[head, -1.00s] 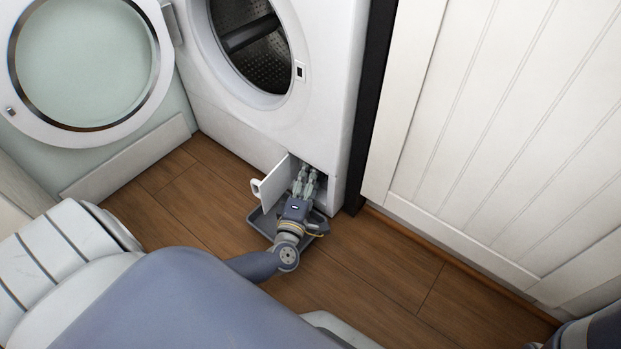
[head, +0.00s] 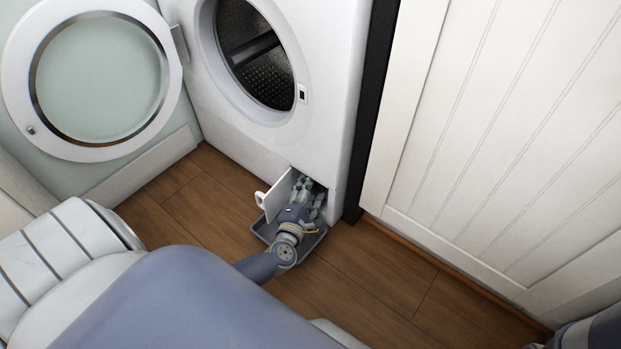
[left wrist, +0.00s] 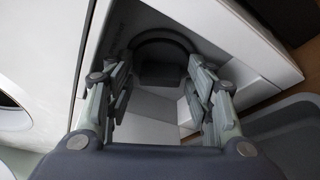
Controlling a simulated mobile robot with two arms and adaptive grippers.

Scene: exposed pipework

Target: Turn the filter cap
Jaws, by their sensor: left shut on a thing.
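The filter cap (left wrist: 163,62) is a dark round part inside the low opening of the washing machine, in the left wrist view. My left gripper (left wrist: 160,75) reaches into the opening with its fingers on either side of the cap, shut on it. In the head view my left gripper (head: 303,188) is at the opening and hides the cap. The small white flap (head: 279,197) of the opening stands open to the left of the gripper. My right gripper is not in view.
A grey tray (head: 312,243) lies on the wooden floor under the opening and my left wrist. The washing machine's round door (head: 92,150) stands wide open at left. A white panelled cabinet (head: 500,130) stands close on the right. Floor right of the tray is clear.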

